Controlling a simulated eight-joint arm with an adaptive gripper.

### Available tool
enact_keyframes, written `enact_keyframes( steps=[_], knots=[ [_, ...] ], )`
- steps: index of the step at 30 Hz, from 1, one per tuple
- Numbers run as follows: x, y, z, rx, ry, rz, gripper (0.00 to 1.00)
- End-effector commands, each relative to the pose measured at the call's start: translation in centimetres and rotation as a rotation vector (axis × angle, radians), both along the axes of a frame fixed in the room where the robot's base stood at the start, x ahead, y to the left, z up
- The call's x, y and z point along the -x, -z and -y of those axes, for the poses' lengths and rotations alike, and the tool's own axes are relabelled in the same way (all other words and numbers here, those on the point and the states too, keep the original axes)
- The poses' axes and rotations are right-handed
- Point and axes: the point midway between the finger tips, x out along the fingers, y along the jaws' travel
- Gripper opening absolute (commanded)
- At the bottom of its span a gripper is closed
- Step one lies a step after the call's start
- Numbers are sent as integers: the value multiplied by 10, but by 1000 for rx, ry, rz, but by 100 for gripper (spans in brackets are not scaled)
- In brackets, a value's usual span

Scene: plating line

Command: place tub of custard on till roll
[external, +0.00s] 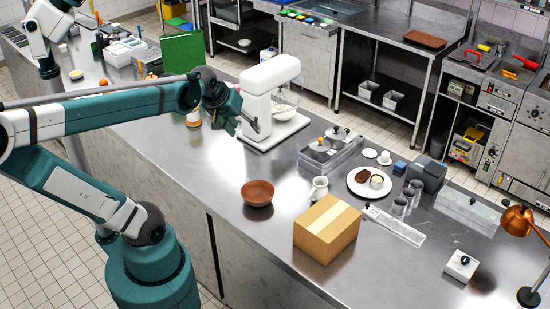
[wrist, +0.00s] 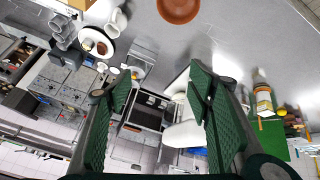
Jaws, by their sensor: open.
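My gripper (external: 246,128) is open and empty, held above the counter in front of the white stand mixer (external: 272,95). Its two green fingers (wrist: 158,88) stand wide apart in the wrist view. I cannot surely identify the tub of custard: a small round pot with pale contents (external: 377,181) sits on a white plate (external: 355,190) beside a brown food piece, well right of my gripper. The plate also shows in the wrist view (wrist: 95,31). I cannot make out the till roll; a small white round thing (external: 370,153) lies behind the plate.
A brown bowl (external: 257,193), white jug (external: 319,188) and cardboard box (external: 327,230) stand along the near side. Clear tumblers (external: 400,206), a dark grey device (external: 428,173) and a copper lamp (external: 518,222) are to the right. Bare counter surrounds the bowl.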

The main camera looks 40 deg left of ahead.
Motion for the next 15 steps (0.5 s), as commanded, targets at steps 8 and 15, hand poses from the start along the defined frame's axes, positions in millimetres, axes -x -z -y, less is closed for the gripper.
enact_keyframes(
  steps=[8, 15],
  knots=[
    [44, 23, 34, -136, 240, 27, 51],
    [63, 35, 46, -202, 352, 41, 51]
  ],
)
